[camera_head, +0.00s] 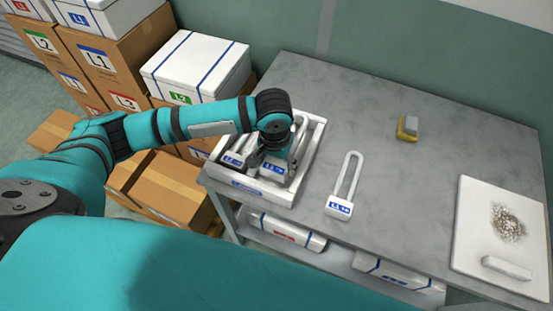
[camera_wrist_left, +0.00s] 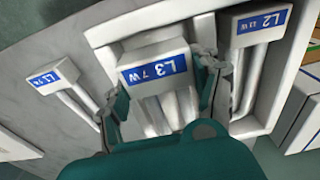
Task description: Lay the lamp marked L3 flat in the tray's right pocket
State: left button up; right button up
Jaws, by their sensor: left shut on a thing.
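The lamp marked L3 (camera_head: 272,168) has a white base with a blue label and pale tubes. It is in the right pocket area of the white tray (camera_head: 262,193); whether it touches the pocket floor cannot be told. My left gripper (camera_head: 275,150) is shut on this lamp, and the wrist view shows a finger on each side of L3 (camera_wrist_left: 155,72). The lamp marked L2 (camera_head: 232,160) lies in the tray's left pocket, and its base shows in the wrist view (camera_wrist_left: 262,22). My right gripper is not in view.
The lamp marked L1 (camera_head: 338,208) lies on the grey table (camera_head: 400,185), right of the tray. A yellow and grey block (camera_head: 408,128) sits farther back. A white board (camera_head: 475,240) with a granule pile is at right. Boxes (camera_head: 195,65) stand left of the table.

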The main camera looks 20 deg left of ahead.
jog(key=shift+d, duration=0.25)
pick_arm(q)
jog(key=o, duration=1.4)
jog(key=c, duration=0.3)
jog(key=shift+c, duration=0.2)
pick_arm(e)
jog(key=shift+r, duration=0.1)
pick_arm(q)
jog(key=shift+r+p, duration=0.95)
jog(key=shift+p, duration=0.3)
notch_tip(320, 180, up, 9)
jog(key=p, duration=1)
jog(key=shift+f+p, duration=0.2)
jog(key=shift+p, duration=0.2)
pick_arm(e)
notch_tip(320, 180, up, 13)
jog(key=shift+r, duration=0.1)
